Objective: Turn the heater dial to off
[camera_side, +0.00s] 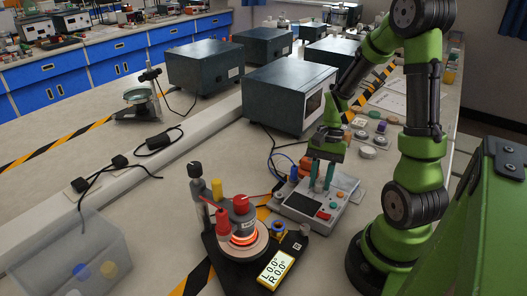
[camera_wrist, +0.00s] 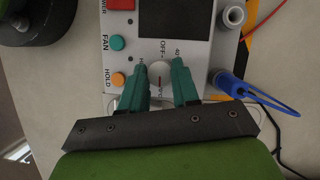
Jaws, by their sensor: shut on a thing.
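The heater dial (camera_wrist: 160,78) is a small light round knob on the white control box (camera_wrist: 118,62), between my two teal fingertips. A pale pointer line on it seems to run up toward the OFF mark, but I cannot tell its exact angle. My gripper (camera_wrist: 160,85) is shut on the dial, one finger on each side. In the side view my gripper (camera_side: 322,175) points down onto the control box (camera_side: 345,205), with the dial hidden there.
The box carries a teal FAN button (camera_wrist: 117,42), an orange HOLD button (camera_wrist: 118,79) and a blue plug (camera_wrist: 225,80) close to my fingers. Dark instrument boxes (camera_side: 290,95) stand behind.

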